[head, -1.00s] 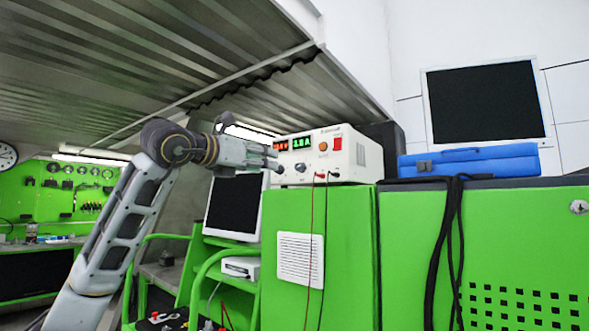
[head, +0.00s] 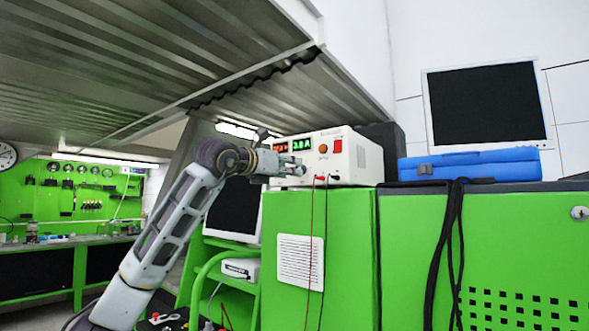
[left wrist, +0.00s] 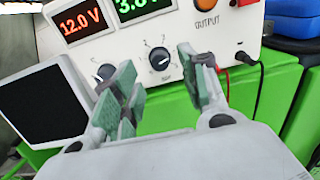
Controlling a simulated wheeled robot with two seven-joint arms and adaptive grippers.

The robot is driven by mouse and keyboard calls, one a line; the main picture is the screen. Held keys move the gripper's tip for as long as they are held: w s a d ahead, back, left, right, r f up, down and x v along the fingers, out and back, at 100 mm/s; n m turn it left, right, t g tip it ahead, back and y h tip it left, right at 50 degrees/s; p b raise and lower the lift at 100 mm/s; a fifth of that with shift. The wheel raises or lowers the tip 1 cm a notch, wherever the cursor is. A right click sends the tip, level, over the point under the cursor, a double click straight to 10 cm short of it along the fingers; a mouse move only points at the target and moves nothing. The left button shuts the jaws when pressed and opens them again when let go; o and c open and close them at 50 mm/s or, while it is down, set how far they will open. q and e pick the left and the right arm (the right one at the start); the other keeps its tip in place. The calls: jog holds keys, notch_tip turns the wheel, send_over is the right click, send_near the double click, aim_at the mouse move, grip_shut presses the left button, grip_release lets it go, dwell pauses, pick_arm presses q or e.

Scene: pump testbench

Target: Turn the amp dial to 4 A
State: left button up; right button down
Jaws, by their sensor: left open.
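The white power supply (head: 345,155) stands on the green cabinet. In the left wrist view its red display (left wrist: 82,24) reads 12.0 V. Its green display (left wrist: 140,8), partly cut off there, reads about 3.8 A in the head view. The amp dial (left wrist: 160,58) is a dark knob with a light pointer and numbers around it. My left gripper (left wrist: 160,72) is open in front of the panel, with one finger on each side of the amp dial in the picture. I cannot tell whether they touch it. My right gripper is in neither view.
The voltage knob (left wrist: 104,72) sits close beside my gripper's left finger. Red and black leads (head: 313,230) hang from the supply's front. An orange output button (left wrist: 206,5) is above right. A blue case (head: 470,163) lies to the right.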

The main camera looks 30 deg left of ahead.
pick_arm(q)
jog(key=shift+w+d, duration=0.15)
jog(key=shift+w, duration=1.65)
jog(key=shift+c, duration=0.4)
jog(key=shift+p, duration=0.3)
grip_shut()
